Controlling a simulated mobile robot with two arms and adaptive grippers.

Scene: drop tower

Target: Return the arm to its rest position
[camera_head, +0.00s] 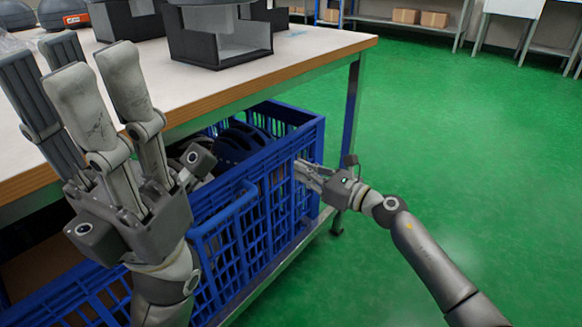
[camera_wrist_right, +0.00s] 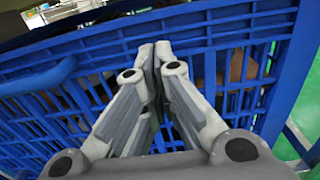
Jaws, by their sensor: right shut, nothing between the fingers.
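My left gripper (camera_head: 85,85) stands large in the left foreground of the head view, fingers pointing up and spread apart, with nothing between them. My right gripper (camera_head: 304,172) is beside the right part of the blue crate (camera_head: 232,232), its fingertips close to the crate's slatted wall. In the right wrist view my right gripper (camera_wrist_right: 158,52) is shut and empty, its fingertips together in front of the crate's blue grid wall (camera_wrist_right: 215,35). I cannot tell whether the fingertips touch the wall.
The crate sits on a low shelf under a table (camera_head: 310,48) and holds dark round things (camera_head: 235,145). Black box-like holders (camera_head: 222,45) stand on the table. A table leg (camera_head: 352,110) rises behind my right gripper. Green floor (camera_head: 460,140) is clear to the right.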

